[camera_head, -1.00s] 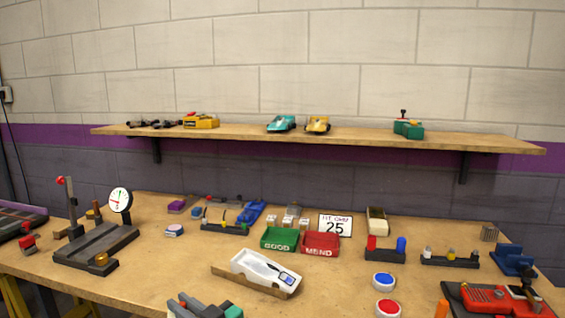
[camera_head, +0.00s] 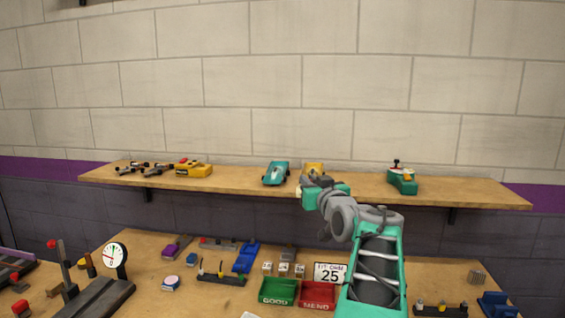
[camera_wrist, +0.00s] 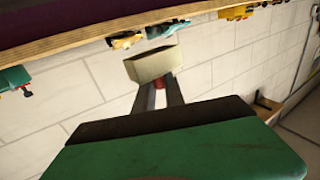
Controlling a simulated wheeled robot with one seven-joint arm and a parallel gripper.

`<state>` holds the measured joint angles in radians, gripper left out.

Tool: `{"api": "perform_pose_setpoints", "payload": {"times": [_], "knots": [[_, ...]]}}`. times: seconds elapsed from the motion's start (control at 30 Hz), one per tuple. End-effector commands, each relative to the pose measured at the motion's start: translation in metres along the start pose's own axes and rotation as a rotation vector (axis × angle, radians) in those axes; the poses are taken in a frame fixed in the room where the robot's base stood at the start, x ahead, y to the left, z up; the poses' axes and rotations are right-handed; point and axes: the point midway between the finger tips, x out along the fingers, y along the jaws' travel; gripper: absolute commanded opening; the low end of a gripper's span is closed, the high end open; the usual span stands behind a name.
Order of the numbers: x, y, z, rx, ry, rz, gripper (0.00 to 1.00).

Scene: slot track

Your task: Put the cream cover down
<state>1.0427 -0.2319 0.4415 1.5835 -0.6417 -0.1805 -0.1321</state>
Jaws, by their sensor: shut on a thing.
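The cream cover (camera_wrist: 150,65) is held at the tips of my gripper (camera_wrist: 158,90) in the wrist view, with a small red thing between the fingers just behind it. My gripper is shut on the cover. In the head view my gripper (camera_head: 305,192) is raised in front of the shelf, below the yellow car, and only a small cream bit of the cover (camera_head: 299,192) shows at its left end. Most of the cover is hidden there by the gripper.
Below, the bench holds a green bin (camera_head: 278,291), a red bin (camera_head: 318,294) and a dial gauge (camera_head: 116,255). Bare shelf lies left of the teal car.

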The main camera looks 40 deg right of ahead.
Motion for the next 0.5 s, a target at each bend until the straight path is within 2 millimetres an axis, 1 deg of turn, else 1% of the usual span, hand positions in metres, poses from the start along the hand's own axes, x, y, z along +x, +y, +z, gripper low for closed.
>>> {"api": "perform_pose_setpoints", "payload": {"times": [0.03, 0.1, 0.2, 0.3, 0.37, 0.47, 0.5], "knots": [[0.0, 0.028, -0.036, -0.001, 0.002, 0.05, 0.0], [-0.002, 0.058, -0.063, -0.001, 0.001, 0.109, 0.0], [-0.005, 0.088, -0.088, 0.0, -0.001, 0.169, 0.0], [-0.007, 0.104, -0.098, 0.0, -0.002, 0.198, 0.0], [-0.003, 0.11, -0.097, 0.002, -0.004, 0.204, 0.0], [0.014, 0.123, -0.087, 0.005, -0.008, 0.204, 0.0], [0.024, 0.129, -0.083, 0.005, -0.007, 0.203, 0.0]]}}
